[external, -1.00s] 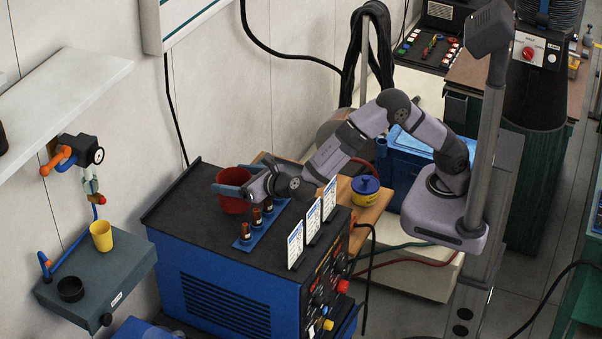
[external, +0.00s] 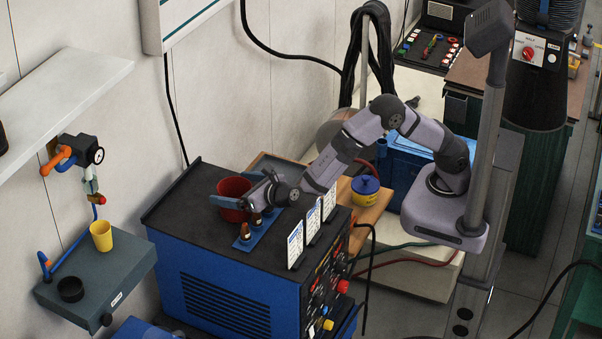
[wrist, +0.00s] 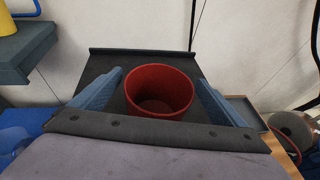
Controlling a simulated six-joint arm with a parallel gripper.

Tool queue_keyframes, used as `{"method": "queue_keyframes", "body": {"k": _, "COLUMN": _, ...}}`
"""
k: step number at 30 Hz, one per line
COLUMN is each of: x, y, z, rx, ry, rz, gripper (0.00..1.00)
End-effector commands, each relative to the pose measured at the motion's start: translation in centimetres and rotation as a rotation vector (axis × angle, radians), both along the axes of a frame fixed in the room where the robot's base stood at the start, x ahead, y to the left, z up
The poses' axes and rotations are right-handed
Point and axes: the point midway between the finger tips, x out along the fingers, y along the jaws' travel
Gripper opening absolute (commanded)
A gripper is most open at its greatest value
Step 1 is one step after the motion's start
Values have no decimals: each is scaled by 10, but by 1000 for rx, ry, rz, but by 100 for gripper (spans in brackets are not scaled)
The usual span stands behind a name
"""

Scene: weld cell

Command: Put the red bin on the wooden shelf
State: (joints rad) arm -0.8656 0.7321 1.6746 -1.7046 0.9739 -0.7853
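The red bin (external: 233,187) stands upright on the dark top of the blue welding machine (external: 188,200). It is round, open and looks empty in the wrist view (wrist: 160,92). My gripper (external: 239,189) is open, with one blue-grey finger on each side of the bin. In the wrist view (wrist: 160,98) gaps show between the bin and both fingers, with the right one narrower at the rim. The wooden shelf (external: 377,212) is a light wood board right of the machine, with a blue pot with a yellow band (external: 365,190) on it.
A grey tray (external: 268,165) lies behind the machine. A yellow cup (external: 101,236) is on the wall box at left.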

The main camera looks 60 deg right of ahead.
Motion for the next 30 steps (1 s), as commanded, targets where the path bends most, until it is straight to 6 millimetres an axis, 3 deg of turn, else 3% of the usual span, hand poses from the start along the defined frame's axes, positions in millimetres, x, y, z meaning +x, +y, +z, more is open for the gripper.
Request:
{"method": "queue_keyframes", "body": {"k": 7, "x": 0, "y": 0, "z": 5, "rx": 0, "ry": 0, "rz": 0, "gripper": 95}}
{"method": "queue_keyframes", "body": {"k": 10, "x": -9, "y": 3, "z": 5, "rx": 0, "ry": -1, "rz": 2, "gripper": 95}}
{"method": "queue_keyframes", "body": {"k": 24, "x": -83, "y": 17, "z": 32, "rx": 2, "ry": -1, "rz": 3, "gripper": 95}}
{"method": "queue_keyframes", "body": {"k": 30, "x": -103, "y": 21, "z": 41, "rx": 2, "ry": -1, "rz": 2, "gripper": 95}}
